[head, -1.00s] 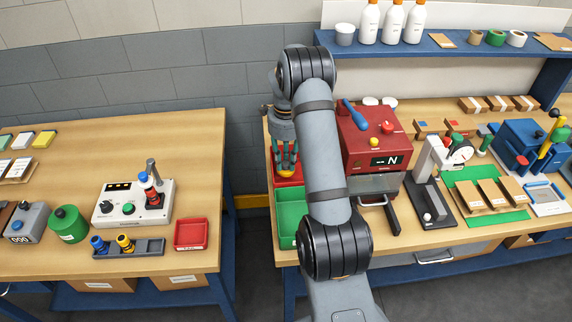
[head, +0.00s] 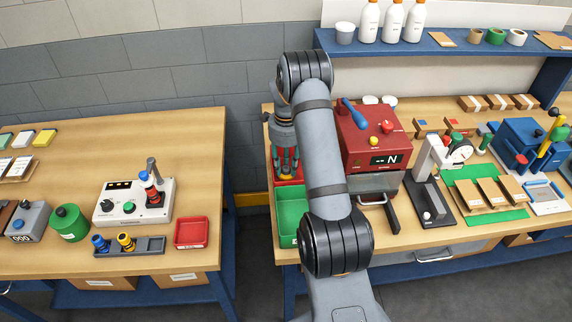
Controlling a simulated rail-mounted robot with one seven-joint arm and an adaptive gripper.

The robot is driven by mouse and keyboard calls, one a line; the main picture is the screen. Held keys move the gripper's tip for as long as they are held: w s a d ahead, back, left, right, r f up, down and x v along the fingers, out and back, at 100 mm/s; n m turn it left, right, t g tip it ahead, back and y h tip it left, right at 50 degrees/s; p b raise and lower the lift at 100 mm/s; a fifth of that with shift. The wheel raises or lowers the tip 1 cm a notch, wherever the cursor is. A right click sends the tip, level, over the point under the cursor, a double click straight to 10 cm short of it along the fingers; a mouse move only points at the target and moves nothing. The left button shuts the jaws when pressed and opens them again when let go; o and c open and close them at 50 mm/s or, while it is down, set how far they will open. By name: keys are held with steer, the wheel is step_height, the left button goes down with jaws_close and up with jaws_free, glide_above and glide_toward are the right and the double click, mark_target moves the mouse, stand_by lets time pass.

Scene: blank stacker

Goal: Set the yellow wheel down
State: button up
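The yellow wheel (head: 286,177) is small and partly hidden at the fingertips of my gripper (head: 286,170) in the head view. It is at or in the red tray (head: 276,182) at the left end of the right-hand bench. My gripper points down over this tray, with its fingers on either side of the wheel. At this size I cannot tell whether the fingers still press on the wheel or stand apart from it. My arm hides part of the tray's right side.
A green tray (head: 290,208) lies just in front of the red tray. A red machine (head: 366,140) with a blue handle stands close to the right, behind my arm. Another bench (head: 60,165) with a separate red tray (head: 191,233) stands to the left across a gap.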

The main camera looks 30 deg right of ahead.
mark_target(286, 168)
step_height(286, 168, up, 12)
steer(key=shift+r+b, duration=0.2)
steer(key=shift+b, duration=0.25)
stand_by(0.4)
